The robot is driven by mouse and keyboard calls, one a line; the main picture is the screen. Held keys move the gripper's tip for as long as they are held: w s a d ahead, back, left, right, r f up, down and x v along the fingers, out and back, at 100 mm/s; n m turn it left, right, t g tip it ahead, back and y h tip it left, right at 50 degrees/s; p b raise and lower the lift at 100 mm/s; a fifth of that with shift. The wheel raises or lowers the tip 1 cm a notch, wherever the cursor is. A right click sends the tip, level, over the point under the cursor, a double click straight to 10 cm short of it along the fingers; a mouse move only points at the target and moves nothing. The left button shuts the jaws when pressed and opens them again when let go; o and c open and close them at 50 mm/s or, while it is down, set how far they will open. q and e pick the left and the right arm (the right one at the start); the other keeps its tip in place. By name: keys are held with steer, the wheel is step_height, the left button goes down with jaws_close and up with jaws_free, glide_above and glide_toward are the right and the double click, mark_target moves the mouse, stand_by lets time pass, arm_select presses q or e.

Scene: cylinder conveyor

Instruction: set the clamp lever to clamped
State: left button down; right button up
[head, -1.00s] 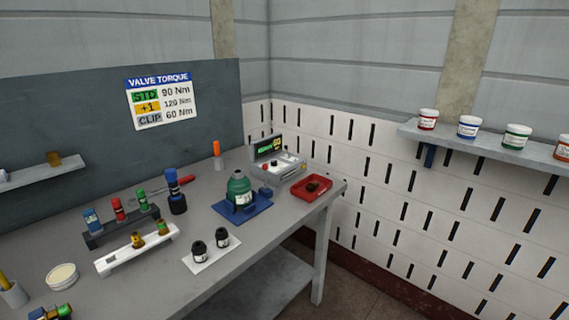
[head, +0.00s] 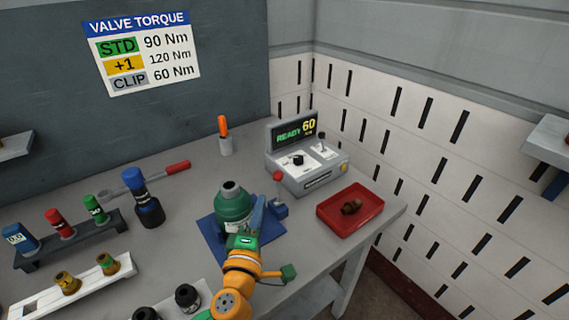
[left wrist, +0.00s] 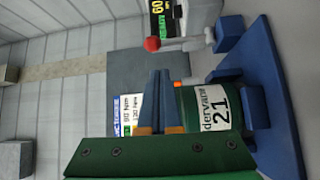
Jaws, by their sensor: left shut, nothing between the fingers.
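The clamp lever shows as a red knob (head: 278,177) above a small blue block (head: 278,210) at the right of a blue base plate (head: 207,228). In the left wrist view the red knob (left wrist: 152,44) is on a grey rod reaching toward the blue block (left wrist: 229,34). My left gripper (head: 261,199) is shut and empty, in front of the cylinder's right side. Its fingertips are near the knob but apart from it. My right gripper is out of view.
A grey console (head: 305,172) reading "READY 60" stands behind the clamp. A red tray (head: 325,211) with a brown part lies to the right, near the table edge.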

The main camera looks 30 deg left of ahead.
mark_target(278, 189)
arm_select(q)
steer(key=r+x, duration=0.1)
steer(key=x, duration=0.7)
steer(key=shift+p, duration=0.3)
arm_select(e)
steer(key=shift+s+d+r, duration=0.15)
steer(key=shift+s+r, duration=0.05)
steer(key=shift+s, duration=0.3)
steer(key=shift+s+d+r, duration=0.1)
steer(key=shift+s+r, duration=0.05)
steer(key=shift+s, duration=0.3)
arm_select(q)
steer(key=shift+a, duration=0.15)
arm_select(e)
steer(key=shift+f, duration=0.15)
